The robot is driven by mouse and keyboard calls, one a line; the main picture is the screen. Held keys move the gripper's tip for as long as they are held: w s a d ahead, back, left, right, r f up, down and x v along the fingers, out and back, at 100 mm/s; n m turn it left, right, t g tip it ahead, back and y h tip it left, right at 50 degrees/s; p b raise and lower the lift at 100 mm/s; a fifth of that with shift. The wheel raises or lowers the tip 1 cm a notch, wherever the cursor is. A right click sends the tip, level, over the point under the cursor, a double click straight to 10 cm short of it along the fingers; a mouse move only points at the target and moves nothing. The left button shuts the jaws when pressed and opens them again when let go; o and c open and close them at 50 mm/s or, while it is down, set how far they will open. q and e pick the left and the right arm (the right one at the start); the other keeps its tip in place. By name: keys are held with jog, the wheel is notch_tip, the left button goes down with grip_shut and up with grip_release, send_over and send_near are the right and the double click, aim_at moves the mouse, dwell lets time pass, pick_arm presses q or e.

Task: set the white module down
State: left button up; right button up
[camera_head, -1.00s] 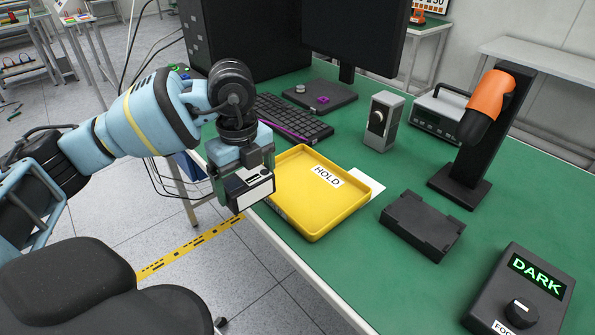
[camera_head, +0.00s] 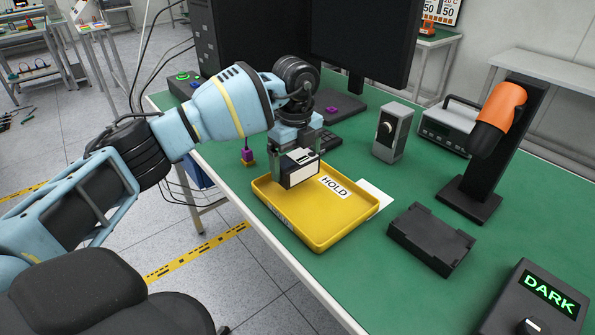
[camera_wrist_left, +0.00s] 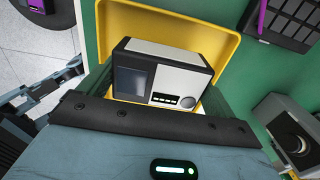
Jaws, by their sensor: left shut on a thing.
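The white module (camera_head: 300,176), white with black sides, is held in my left gripper (camera_head: 293,160) over the back left part of the yellow HOLD tray (camera_head: 325,236). In the left wrist view the module (camera_wrist_left: 188,78) shows a dark screen, a row of small buttons and a round grey knob. The gripper is shut on it. I cannot tell whether the module's underside touches the tray floor. The rest of the tray is empty. My right gripper is not in view.
An orange tool on a black stand (camera_head: 497,120) and the DARK box (camera_head: 541,300) are further right. Green table is bare between them.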

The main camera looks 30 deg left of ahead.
aim_at(297, 157)
pick_arm(q)
jog(key=shift+w, duration=0.1)
jog(key=shift+w+f, duration=0.1)
jog(key=shift+w, duration=0.1)
jog(key=shift+f, duration=1.65)
jog(key=o, duration=0.8)
jog(key=shift+f, duration=0.15)
notch_tip(297, 157, up, 12)
jog(key=shift+r, duration=0.15)
